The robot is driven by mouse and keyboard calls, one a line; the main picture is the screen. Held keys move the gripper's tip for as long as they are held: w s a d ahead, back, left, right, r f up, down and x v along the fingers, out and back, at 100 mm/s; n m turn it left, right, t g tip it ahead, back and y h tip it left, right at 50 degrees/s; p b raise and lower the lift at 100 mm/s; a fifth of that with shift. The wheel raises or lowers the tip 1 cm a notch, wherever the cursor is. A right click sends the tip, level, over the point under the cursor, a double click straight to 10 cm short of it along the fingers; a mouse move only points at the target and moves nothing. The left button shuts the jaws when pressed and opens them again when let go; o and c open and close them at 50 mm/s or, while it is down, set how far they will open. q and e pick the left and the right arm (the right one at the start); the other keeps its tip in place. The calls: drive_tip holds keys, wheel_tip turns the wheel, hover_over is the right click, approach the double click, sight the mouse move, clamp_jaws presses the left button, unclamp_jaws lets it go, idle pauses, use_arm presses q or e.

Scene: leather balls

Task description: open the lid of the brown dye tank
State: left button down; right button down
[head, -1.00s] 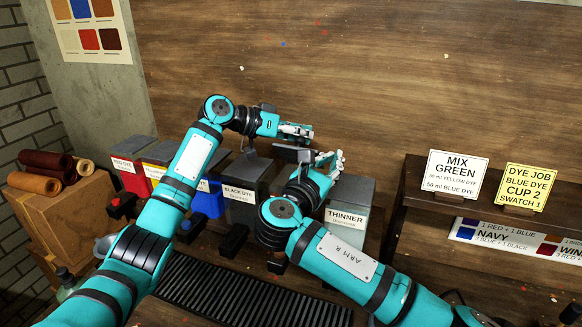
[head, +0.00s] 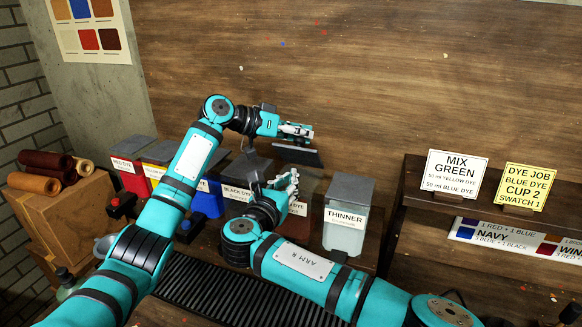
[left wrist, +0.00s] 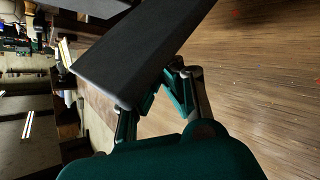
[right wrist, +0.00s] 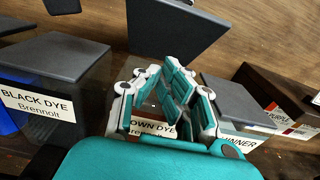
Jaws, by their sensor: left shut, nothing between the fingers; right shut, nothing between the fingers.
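The brown dye tank (head: 301,226) stands between the black dye tank and the thinner tank, mostly behind my right gripper. Its dark lid (head: 298,156) is raised and tilted up above the tank; it also shows as a dark slab in the left wrist view (left wrist: 140,55) and the right wrist view (right wrist: 180,30). My left gripper (head: 303,132) is shut and empty, right at the raised lid's upper edge; I cannot tell whether they touch. My right gripper (head: 290,181) is shut and empty, below the lid and in front of the tank, covering part of its label (right wrist: 150,130).
The black dye tank (head: 240,193) is left of the brown one, the thinner tank (head: 345,228) right, both with lids down. Red (head: 132,180) and blue (head: 208,203) tanks stand farther left. A shelf with cards (head: 457,175) is at right. A slatted grate (head: 205,290) lies in front.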

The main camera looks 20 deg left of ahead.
sight(296, 155)
drive_tip(key=shift+w+r, duration=1.1)
drive_tip(key=shift+r, duration=0.1)
drive_tip(key=shift+w+r, duration=0.5)
drive_tip(key=shift+r, duration=0.1)
use_arm(q)
drive_tip(key=shift+f, duration=0.1)
use_arm(e)
drive_tip(key=shift+d, duration=0.1)
use_arm(q)
drive_tip(key=c, duration=2)
unclamp_jaws()
drive_tip(key=shift+d, duration=0.1)
drive_tip(key=shift+c, duration=0.2)
use_arm(e)
drive_tip(key=shift+r, duration=0.1)
use_arm(q)
drive_tip(key=o, duration=0.9)
drive_tip(key=shift+f, duration=0.2)
use_arm(e)
drive_tip(key=shift+r, duration=0.1)
use_arm(q)
drive_tip(key=shift+o, duration=0.2)
drive_tip(key=shift+s+r, duration=0.1)
drive_tip(key=shift+r, duration=0.15)
